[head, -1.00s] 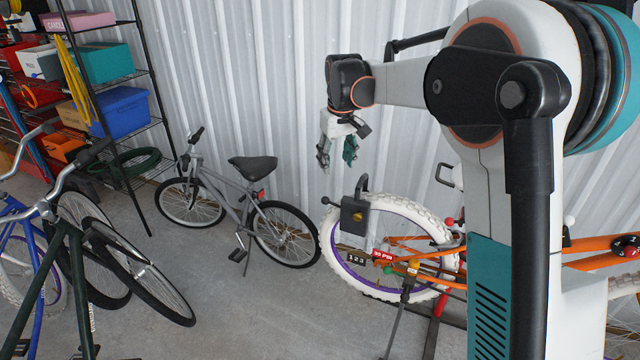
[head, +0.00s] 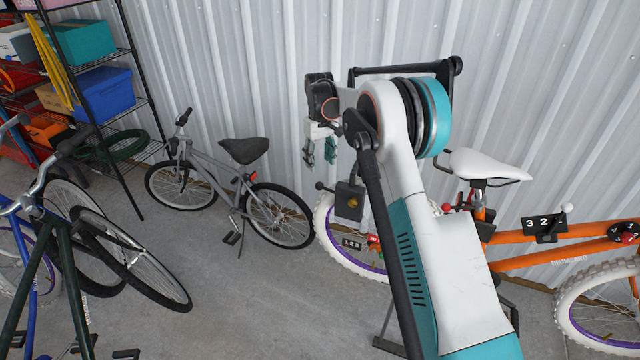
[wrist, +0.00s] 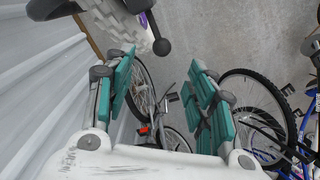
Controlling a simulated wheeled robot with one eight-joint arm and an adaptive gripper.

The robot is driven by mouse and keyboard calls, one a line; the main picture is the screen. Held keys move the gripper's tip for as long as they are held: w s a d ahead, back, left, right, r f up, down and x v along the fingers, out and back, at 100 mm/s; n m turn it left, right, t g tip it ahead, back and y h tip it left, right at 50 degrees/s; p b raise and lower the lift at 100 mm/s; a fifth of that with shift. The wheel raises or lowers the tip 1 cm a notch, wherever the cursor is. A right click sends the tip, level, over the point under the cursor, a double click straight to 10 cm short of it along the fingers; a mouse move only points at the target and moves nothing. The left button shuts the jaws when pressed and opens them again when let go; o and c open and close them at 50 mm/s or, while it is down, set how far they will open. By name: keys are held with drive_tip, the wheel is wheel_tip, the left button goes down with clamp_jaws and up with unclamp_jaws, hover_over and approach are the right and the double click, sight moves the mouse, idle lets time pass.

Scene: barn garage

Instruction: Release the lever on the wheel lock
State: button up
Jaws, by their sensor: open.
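The wheel lock is a dark box (head: 349,200) with a brass keyhole-like disc, set at the top of the white rear tyre (head: 326,222) of the orange bike. A short lever with a dark ball end (head: 320,186) sticks out from its left side. The ball and its rod also show at the top of the wrist view (wrist: 161,46), beyond the finger tips. My gripper (head: 320,155) points down above the lever ball, apart from it. Its two teal fingers (wrist: 160,72) are spread with nothing between them. My arm hides part of the rear wheel.
The orange bike (head: 560,237) has a white seat (head: 487,163), a red-knobbed part (head: 446,207) and a number plate (head: 543,228). A grey bike (head: 225,180) stands left of the lock. The corrugated wall (head: 240,60) is close behind. Concrete floor (head: 250,300) is clear in front.

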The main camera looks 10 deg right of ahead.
sight(321, 183)
wheel_tip(321, 183, down, 10)
drive_tip(key=shift+f+b, duration=0.1)
drive_tip(key=shift+b, duration=1.05)
clamp_jaws()
drive_tip(key=shift+s+d+r+t+y, duration=0.15)
drive_tip(key=shift+d+r+t+y, duration=0.15)
drive_tip(key=shift+r+t+y, duration=0.15)
drive_tip(key=shift+s+d+r+t+y, duration=0.15)
drive_tip(key=shift+r+t+y, duration=0.15)
drive_tip(key=shift+t+y, duration=0.25)
drive_tip(key=shift+s+d+r+t+y, duration=0.15)
drive_tip(key=shift+r+t+y, duration=0.15)
drive_tip(key=shift+y, duration=0.4)
unclamp_jaws()
